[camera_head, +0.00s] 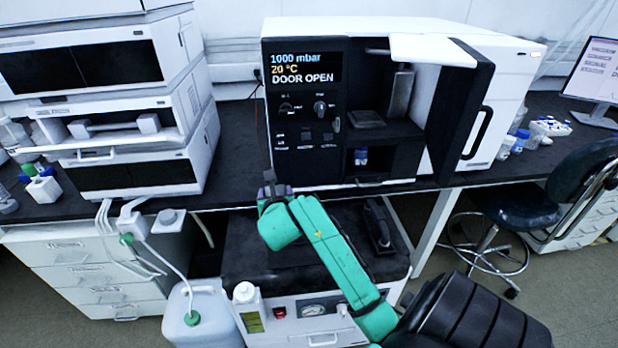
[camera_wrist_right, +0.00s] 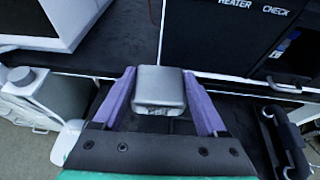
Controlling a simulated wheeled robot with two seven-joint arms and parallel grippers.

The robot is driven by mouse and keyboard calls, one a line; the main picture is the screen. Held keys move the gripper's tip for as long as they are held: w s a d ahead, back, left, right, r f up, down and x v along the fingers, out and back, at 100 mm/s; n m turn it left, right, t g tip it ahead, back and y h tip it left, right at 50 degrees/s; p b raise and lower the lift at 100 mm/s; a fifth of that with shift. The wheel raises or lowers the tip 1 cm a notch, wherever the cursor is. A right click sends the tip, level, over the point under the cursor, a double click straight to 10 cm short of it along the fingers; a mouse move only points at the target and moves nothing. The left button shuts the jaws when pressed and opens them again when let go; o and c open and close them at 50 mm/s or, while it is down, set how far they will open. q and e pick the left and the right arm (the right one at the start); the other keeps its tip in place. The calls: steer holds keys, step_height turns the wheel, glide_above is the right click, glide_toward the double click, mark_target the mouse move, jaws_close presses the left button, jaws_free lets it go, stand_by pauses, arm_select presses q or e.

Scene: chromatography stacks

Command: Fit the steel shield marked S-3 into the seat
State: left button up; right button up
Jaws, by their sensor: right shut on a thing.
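My right gripper (camera_head: 273,190) is in front of the bench edge, below the left part of the black instrument panel. In the right wrist view its purple fingers (camera_wrist_right: 159,76) are shut on a grey steel piece (camera_wrist_right: 160,88). The piece has a smooth, rounded top, and I cannot read any marking on it. The opened instrument (camera_head: 365,165) shows a chamber with a grey block (camera_head: 367,119) on its floor and an upright grey metal plate (camera_head: 400,94). I cannot tell which part is the seat. My left gripper is not in view.
The display (camera_head: 303,68) reads 1000 mbar, 20 °C, DOOR OPEN. The black door (camera_head: 468,115) stands open at the chamber's right. Stacked white modules (camera_head: 105,100) stand to the left. A black-topped pump cabinet (camera_head: 310,250) is under the bench. Clear bench (camera_head: 235,135) lies between stack and instrument.

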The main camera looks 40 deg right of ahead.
steer(key=shift+m+h, duration=0.3)
steer(key=r, duration=0.1)
steer(key=w+d+r, duration=0.1)
steer(key=w+r, duration=0.1)
steer(key=shift+w+d+r, duration=0.15)
steer(key=shift+d+r, duration=0.1)
steer(key=shift+d, duration=0.15)
step_height(320, 180, down, 20)
steer(key=shift+w+r+b, duration=0.1)
steer(key=shift+r+b, duration=0.05)
steer(key=shift+b, duration=1)
steer(key=o, duration=1.5)
